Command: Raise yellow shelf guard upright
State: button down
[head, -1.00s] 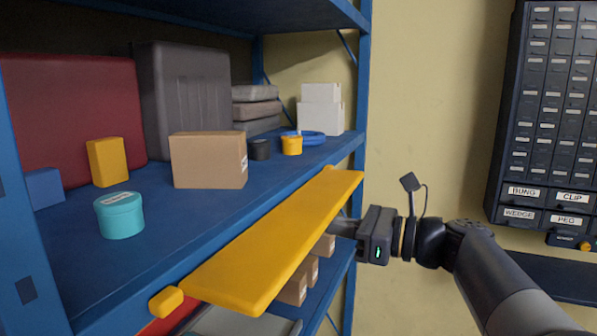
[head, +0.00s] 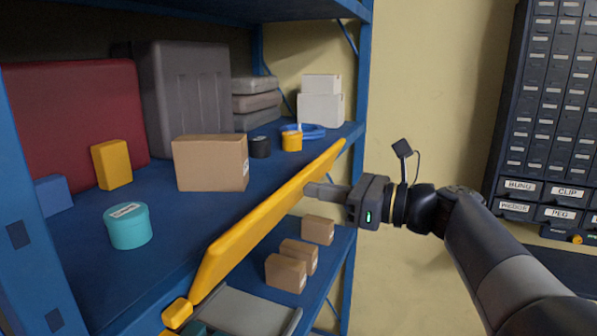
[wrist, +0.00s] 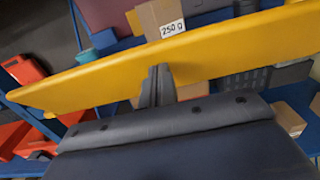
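The yellow shelf guard (head: 256,228) runs along the front edge of the blue shelf (head: 85,235). It is tilted up steeply, close to upright, with its broad face turned toward my gripper. In the wrist view the guard (wrist: 215,55) crosses the picture as a wide yellow band. My gripper (head: 310,189) is on the outer side of the guard, near its far half. Its fingers (wrist: 157,72) look close together, and their tips meet the guard's face or lower edge. Nothing shows between them.
On the shelf stand a cardboard box (head: 211,162), a teal tin (head: 128,226), a yellow block (head: 112,164) and a grey case (head: 186,98). Small cartons (head: 286,273) sit on the shelf below. A drawer cabinet (head: 552,110) hangs at right. Open room lies before the shelf.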

jog(key=p+v, duration=0.2)
jog(key=v, duration=0.6)
jog(key=shift+r, duration=0.3)
dwell(0.4)
jog(key=b+x, duration=0.1)
jog(key=x, duration=0.8)
jog(key=shift+b, duration=0.4)
jog(key=shift+a, duration=0.15)
